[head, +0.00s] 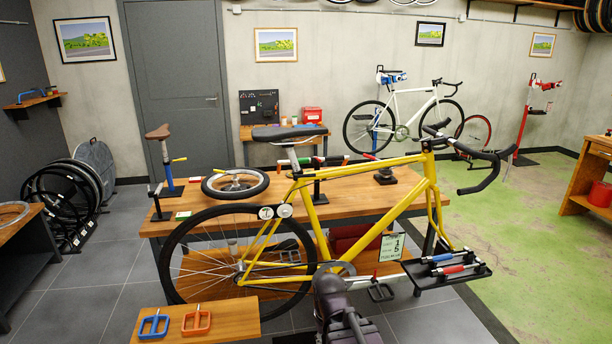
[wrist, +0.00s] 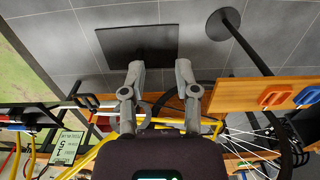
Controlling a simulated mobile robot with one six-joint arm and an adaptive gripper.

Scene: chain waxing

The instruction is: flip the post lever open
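A short blue post (head: 168,178) carrying a brown saddle stands at the left of the workbench, with a yellow-tipped lever (head: 179,160) pointing right. A dark stand (head: 317,190) behind the yellow bike has a red-tipped handle (head: 345,158). I cannot tell which of these is the post lever, or its exact setting. My gripper (wrist: 160,70) is open and empty in the wrist view, its two grey fingers apart above the floor. No lever clearly shows between or touching the fingers. In the head view my arm's dark end is at the bottom centre, fingertips unclear.
The yellow bike (head: 390,172) stands between my arm and the workbench (head: 355,205). A low wooden bench (head: 235,318) with blue and orange pedals is at front left. A black tray (head: 470,272) holds tools at right. Open green floor (head: 530,235) lies further right.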

